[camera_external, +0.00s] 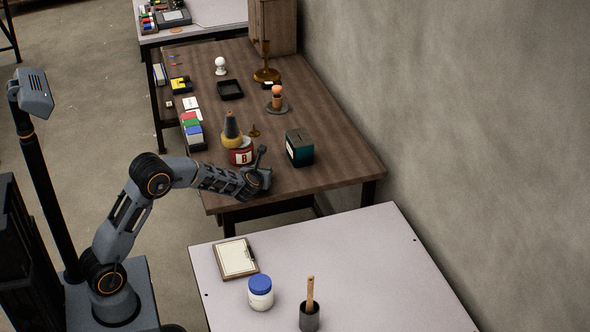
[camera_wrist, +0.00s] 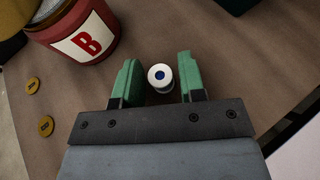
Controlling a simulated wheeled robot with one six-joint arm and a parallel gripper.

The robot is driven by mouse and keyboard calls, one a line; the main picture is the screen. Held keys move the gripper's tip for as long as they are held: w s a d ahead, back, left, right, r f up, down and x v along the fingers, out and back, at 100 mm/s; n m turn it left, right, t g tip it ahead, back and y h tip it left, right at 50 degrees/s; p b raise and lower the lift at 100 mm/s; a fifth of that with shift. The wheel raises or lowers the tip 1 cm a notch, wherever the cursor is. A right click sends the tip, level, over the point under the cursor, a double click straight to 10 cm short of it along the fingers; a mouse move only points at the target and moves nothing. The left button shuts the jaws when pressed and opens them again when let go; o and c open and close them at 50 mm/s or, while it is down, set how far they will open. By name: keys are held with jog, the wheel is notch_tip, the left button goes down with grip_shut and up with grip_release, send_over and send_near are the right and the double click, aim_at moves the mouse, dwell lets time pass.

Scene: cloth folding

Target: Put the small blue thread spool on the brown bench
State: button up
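A small spool (camera_wrist: 160,77) with a pale rim and a blue centre shows end-on in the wrist view. It appears to stand upright on the brown bench (camera_wrist: 235,75), between my gripper's green fingers. My gripper (camera_wrist: 157,72) is open, with a gap visible between each finger and the spool. In the external view my gripper (camera_external: 261,176) is low over the near end of the brown bench (camera_external: 320,155). The spool is hidden there by the arm.
A dark green box (camera_external: 299,147) stands right of the gripper. A pale table (camera_external: 370,260) holds a clipboard, a white jar and a brush cup.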

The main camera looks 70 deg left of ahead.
jog(key=shift+o, duration=0.9)
